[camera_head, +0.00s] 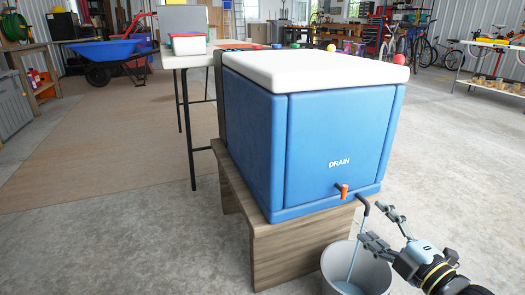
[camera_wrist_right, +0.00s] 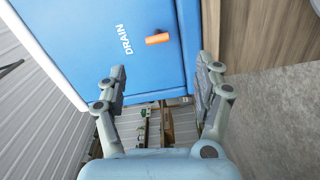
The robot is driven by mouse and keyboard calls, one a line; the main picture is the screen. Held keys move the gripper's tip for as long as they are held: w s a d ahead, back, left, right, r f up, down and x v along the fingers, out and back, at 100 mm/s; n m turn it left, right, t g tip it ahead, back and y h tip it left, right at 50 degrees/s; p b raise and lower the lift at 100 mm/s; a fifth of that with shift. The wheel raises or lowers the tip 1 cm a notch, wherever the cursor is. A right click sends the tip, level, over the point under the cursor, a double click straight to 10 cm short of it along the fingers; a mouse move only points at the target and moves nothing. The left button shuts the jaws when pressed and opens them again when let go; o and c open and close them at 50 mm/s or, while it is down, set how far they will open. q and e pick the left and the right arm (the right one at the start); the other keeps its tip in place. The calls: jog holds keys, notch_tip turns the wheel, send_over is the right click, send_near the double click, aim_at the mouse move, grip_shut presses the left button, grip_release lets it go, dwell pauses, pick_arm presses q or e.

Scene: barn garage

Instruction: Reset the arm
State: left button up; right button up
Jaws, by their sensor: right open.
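A blue cooler (camera_head: 335,140) with a white lid (camera_head: 315,68) and the word DRAIN stands on a wooden bench (camera_head: 275,250). Its orange drain handle (camera_head: 344,190) sits low on the front, above a dark spout (camera_head: 361,205). A pale blue stream (camera_head: 354,262) runs from the spout into a grey bucket (camera_head: 332,268). My right gripper (camera_head: 380,226) is open and empty, right of the spout and above the bucket's right side. In the right wrist view, the orange handle (camera_wrist_right: 157,39) shows beyond the open fingers (camera_wrist_right: 160,75), apart from them. My left gripper is out of view.
A table (camera_head: 190,60) with bins stands behind the cooler. A blue wheelbarrow (camera_head: 105,50) is at the far left, with bicycles (camera_head: 425,50) and a workbench at the far right. The concrete floor (camera_head: 440,150) right of the cooler is clear.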

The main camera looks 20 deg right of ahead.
jog(key=s+a+f+m+g+h, duration=0.1)
jog(key=s+a+f+m+g, duration=0.1)
jog(key=s+a+m+g, duration=0.55)
jog(key=s+a+f+m+g, duration=0.3)
jog(key=s+a, duration=0.1)
jog(key=s, duration=0.6)
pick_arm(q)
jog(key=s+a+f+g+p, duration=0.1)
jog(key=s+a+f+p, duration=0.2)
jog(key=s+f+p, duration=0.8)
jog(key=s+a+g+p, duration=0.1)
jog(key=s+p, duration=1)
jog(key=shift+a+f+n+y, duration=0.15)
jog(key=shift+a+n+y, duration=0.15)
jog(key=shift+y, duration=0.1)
pick_arm(e)
jog(key=s+d+f+m+g, duration=0.1)
jog(key=s+f+m+g, duration=0.1)
jog(key=s, duration=0.7)
jog(key=s+d+f+m+g+h, duration=0.1)
jog(key=s+f, duration=0.4)
jog(key=s, duration=0.5)
jog(key=s+d+f+m+g, duration=0.3)
jog(key=s+g, duration=0.1)
jog(key=s, duration=0.6)
jog(key=shift+s+f+h, duration=0.15)
jog(key=shift+h, duration=0.15)
